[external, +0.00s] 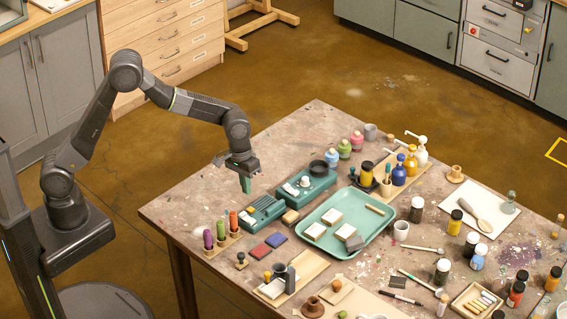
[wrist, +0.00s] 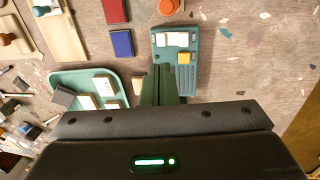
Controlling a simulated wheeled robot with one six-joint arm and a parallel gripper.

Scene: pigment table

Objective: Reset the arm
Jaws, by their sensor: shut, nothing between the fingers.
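My gripper (external: 246,185) hangs above the left part of the table, fingers pointing down, with nothing held. In the wrist view its green fingers (wrist: 160,84) are together. My arm reaches out from the left, bent over the table's edge. The fingers are above and apart from the teal boxes, the nearer one (external: 263,214) and the farther one (external: 305,187). In the wrist view a teal box (wrist: 194,78) with white and yellow pieces on it lies just past the fingertips.
A teal tray (external: 325,240) with pale blocks stands right of the boxes. Coloured bottles (external: 221,229) stand in a rack at the table's (external: 180,211) left edge. Red and blue pads (external: 276,240) lie nearby. A wooden board with pump bottles (external: 421,151) is at the back. The back left tabletop is bare.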

